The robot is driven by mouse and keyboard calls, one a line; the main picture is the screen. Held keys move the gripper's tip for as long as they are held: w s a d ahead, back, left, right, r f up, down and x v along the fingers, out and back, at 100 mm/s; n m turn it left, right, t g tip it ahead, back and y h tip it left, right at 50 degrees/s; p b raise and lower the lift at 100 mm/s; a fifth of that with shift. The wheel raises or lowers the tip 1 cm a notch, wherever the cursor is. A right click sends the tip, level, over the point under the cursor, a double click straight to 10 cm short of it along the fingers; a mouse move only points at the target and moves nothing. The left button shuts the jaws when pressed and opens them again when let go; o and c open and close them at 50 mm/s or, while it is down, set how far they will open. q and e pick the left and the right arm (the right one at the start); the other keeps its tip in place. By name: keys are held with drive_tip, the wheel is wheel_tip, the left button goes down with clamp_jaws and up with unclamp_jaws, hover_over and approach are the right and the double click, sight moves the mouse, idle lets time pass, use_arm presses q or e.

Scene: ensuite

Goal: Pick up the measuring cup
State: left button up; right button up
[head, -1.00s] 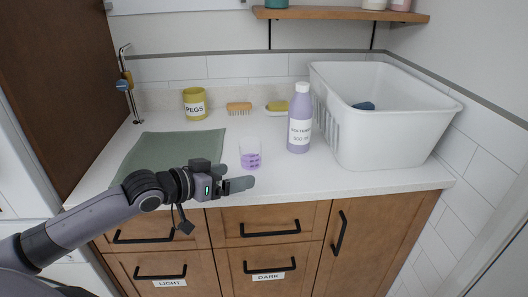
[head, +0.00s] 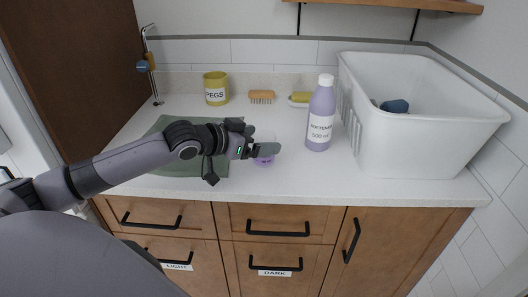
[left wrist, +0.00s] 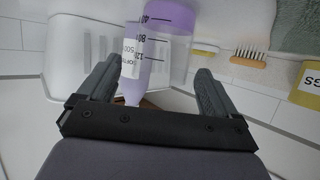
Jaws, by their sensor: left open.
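The measuring cup (head: 264,160) is a small clear cup with purple at its bottom, standing on the white counter beyond its front edge. My left gripper (head: 265,149) is open at the cup, and its fingers hide part of it in the head view. In the left wrist view, which is turned over, the cup (left wrist: 172,48) with its dark scale marks shows between the two spread fingers of the gripper (left wrist: 158,70). I cannot tell whether a finger touches it. My right gripper is not in view.
A purple softener bottle (head: 320,118) stands right of the cup, beside a large white basket (head: 405,145). Behind are a yellow pegs pot (head: 216,88), a brush (head: 261,97) and a yellow-ended item (head: 299,100). A green cloth (head: 170,163) lies to the left, under my arm.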

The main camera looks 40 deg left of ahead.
sight(273, 138)
use_arm(q)
drive_tip(key=shift+x, duration=2)
drive_tip(key=shift+f, duration=0.1)
drive_tip(key=c, duration=1)
drive_tip(key=shift+c, duration=0.2)
